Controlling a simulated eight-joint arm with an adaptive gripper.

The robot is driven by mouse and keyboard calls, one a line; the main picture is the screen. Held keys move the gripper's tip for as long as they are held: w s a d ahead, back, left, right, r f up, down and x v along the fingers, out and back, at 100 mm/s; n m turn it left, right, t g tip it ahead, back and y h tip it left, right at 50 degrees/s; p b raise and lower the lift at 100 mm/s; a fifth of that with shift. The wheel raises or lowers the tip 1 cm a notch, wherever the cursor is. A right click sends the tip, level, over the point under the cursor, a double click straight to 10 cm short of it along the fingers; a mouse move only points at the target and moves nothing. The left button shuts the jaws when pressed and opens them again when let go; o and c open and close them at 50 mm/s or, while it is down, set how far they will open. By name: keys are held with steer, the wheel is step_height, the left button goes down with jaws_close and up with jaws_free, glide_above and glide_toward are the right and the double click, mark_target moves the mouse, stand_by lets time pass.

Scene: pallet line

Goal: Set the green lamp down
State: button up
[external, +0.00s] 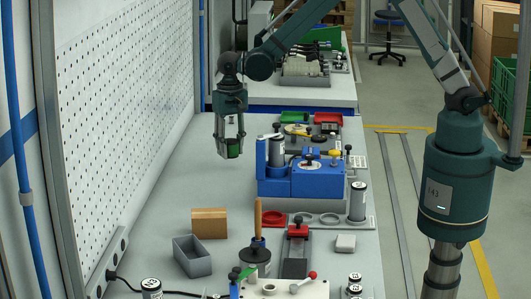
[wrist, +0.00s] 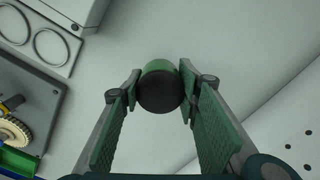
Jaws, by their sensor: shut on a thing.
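The green lamp (wrist: 159,68) is between my fingertips in the wrist view. It has a green side and a dark round end facing the camera. My gripper (wrist: 160,90) is shut on it, with one green pad against each side. In the external view my gripper (external: 230,142) hangs pointing down above the grey bench, near the pegboard wall. The lamp (external: 233,149) shows there as a small green and dark piece between the fingertips, apart from the bench top.
A blue machine (external: 300,178) stands right of my gripper. A wooden block (external: 209,223) and a grey open bin (external: 192,257) stand nearer the camera. Green (external: 294,115) and red (external: 328,117) trays lie farther back. The bench along the pegboard (external: 125,90) is mostly clear.

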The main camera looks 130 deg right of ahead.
mark_target(233, 167)
steer(key=shift+f, duration=0.25)
steer(key=shift+f, duration=1.9)
steer(key=shift+f, duration=0.15)
steer(key=o, duration=0.9)
step_height(233, 167, up, 12)
steer(key=shift+r, duration=0.2)
